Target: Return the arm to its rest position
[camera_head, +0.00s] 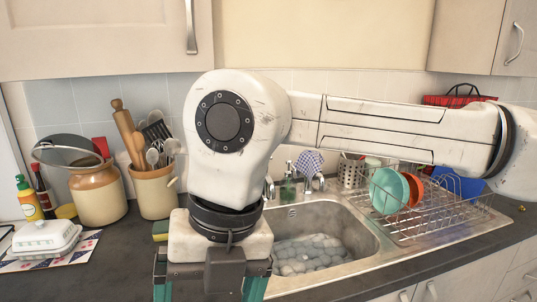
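My arm crosses the middle of the view, from the right edge to a large white joint in front of the sink. My gripper (210,288) hangs below that joint and points down at the bottom edge of the picture. Its two teal fingers stand wide apart, one at each side of the hand, so it looks open. The fingertips are cut off by the picture's edge. I see nothing held between the fingers.
A sink (355,240) with grey rounded items lies behind my gripper. A dish rack (440,225) holds bowls at right. A utensil pot (154,190), a jar (98,196) and a white butter dish (45,238) stand at left. Upper cupboards (100,35) hang above.

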